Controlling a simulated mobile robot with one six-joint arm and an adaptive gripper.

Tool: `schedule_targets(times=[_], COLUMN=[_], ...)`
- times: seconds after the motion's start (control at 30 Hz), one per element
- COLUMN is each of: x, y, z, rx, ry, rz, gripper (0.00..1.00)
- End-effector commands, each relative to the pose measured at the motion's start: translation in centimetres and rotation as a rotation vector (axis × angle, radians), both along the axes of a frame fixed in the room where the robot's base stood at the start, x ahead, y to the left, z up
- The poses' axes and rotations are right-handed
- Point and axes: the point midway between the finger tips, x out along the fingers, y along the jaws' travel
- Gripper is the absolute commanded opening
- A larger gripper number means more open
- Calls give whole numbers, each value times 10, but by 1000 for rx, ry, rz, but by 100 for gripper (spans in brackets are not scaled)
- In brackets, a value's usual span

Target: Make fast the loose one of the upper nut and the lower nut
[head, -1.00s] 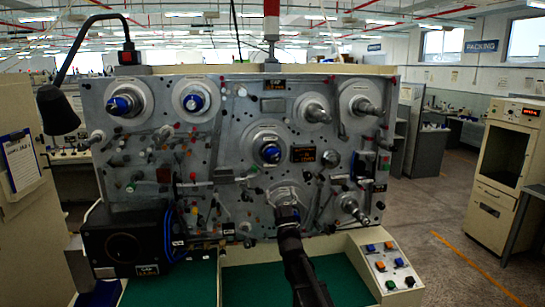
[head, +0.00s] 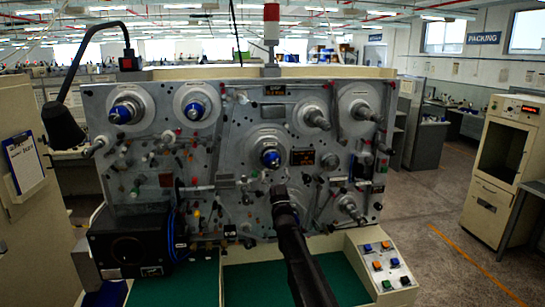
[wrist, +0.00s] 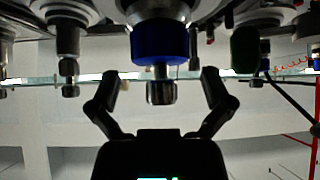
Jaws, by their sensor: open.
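A blue nut (head: 270,157) sits on the middle spindle of the grey machine panel. Two more blue nuts, one at the upper left (head: 122,113) and one right of it (head: 196,110), sit on spindles higher up. I cannot tell which are the upper and lower nuts, or which is loose. My gripper (head: 279,192) is just below the middle blue nut in the head view. In the wrist view my gripper (wrist: 160,80) is open, its fingers apart on either side of a metal spindle end (wrist: 161,93), with a blue nut (wrist: 160,42) behind it. No finger visibly touches the nut.
Bare metal spindles (head: 315,117) stand out on the panel's right side, with several small knobs and levers around. A black box (head: 128,249) is at lower left, a button console (head: 382,264) at lower right. The green bench top (head: 250,282) is clear.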

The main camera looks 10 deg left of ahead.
Motion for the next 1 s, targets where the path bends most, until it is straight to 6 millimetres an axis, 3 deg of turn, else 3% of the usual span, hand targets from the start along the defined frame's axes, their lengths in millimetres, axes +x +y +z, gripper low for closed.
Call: schedule_targets(times=[0.33,0.87,0.9,1.0], x=[23,29,29,29], y=[9,11,11,11], z=[26,31,31,31], rx=[0,0,0,0], ry=[0,0,0,0], rz=[0,0,0,0], gripper=[100,100,97,67])
